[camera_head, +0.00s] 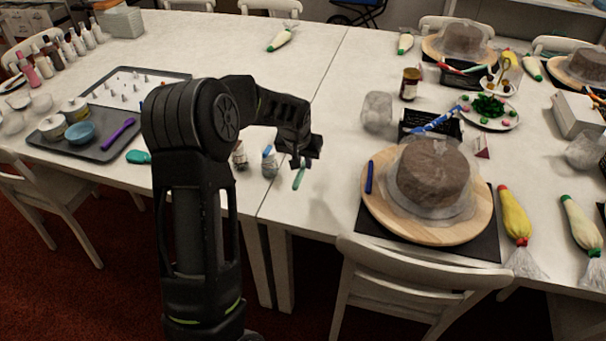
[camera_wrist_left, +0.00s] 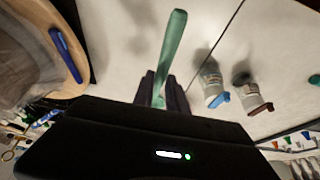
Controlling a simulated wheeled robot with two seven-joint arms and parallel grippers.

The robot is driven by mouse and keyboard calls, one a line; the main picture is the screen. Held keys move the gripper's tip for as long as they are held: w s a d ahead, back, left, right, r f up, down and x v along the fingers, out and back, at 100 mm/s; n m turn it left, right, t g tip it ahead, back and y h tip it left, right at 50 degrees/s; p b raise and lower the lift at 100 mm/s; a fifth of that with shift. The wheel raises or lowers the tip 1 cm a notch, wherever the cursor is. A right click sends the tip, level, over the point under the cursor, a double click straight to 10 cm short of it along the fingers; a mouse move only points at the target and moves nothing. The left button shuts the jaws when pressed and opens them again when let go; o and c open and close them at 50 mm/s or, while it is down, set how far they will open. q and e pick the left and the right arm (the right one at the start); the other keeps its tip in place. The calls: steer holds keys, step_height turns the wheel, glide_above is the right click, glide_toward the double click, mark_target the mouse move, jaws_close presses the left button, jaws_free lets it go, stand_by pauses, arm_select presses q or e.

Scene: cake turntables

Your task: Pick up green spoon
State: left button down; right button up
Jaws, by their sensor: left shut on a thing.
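My left gripper (camera_head: 303,158) is shut on the green spoon (camera_head: 299,178), seen over the white table near the seam between two tabletops. In the left wrist view the green spoon (camera_wrist_left: 174,42) rises from between the two dark fingers of the left gripper (camera_wrist_left: 162,92). Its lower end is hidden between the fingers and the gripper body. The gap between spoon and table is hard to judge. My right gripper is not in view.
Two small jars (camera_head: 269,164) stand just left of the gripper. A wooden turntable (camera_head: 378,210) with a wrapped brown cake (camera_head: 433,172) is to the right. A grey tray (camera_head: 97,150) with bowls and a purple spoon (camera_head: 118,134) is at left. A teal-green object (camera_head: 138,157) lies beside it.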

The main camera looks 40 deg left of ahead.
arm_select(q)
steer(key=shift+r, duration=0.35)
stand_by(0.5)
